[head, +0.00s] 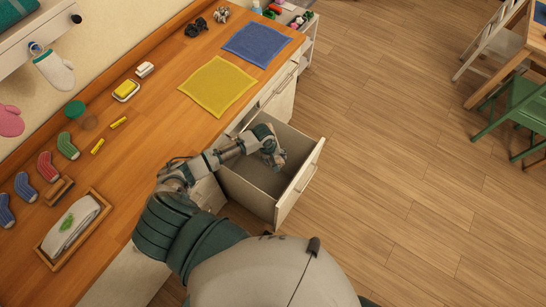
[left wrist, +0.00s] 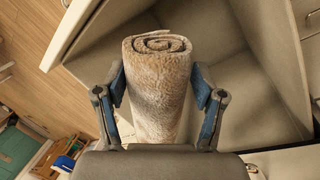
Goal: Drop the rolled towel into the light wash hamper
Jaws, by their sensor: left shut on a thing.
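The rolled towel (left wrist: 158,85) is beige and fuzzy, with its spiral end showing at the top of the left wrist view. My left gripper (left wrist: 159,98) is shut on it, with one finger on each side. In the head view, my left gripper (head: 273,156) is over the open pull-out hamper (head: 247,181), a pale bin below the counter. The bin's inside (left wrist: 250,60) shows behind the towel in the left wrist view and looks empty. My right gripper is out of view.
The wooden counter (head: 150,110) holds a yellow cloth (head: 218,86), a blue cloth (head: 256,43), several socks and a wooden tray (head: 47,256). A green chair (head: 515,115) stands at the right. The floor right of the bin is clear.

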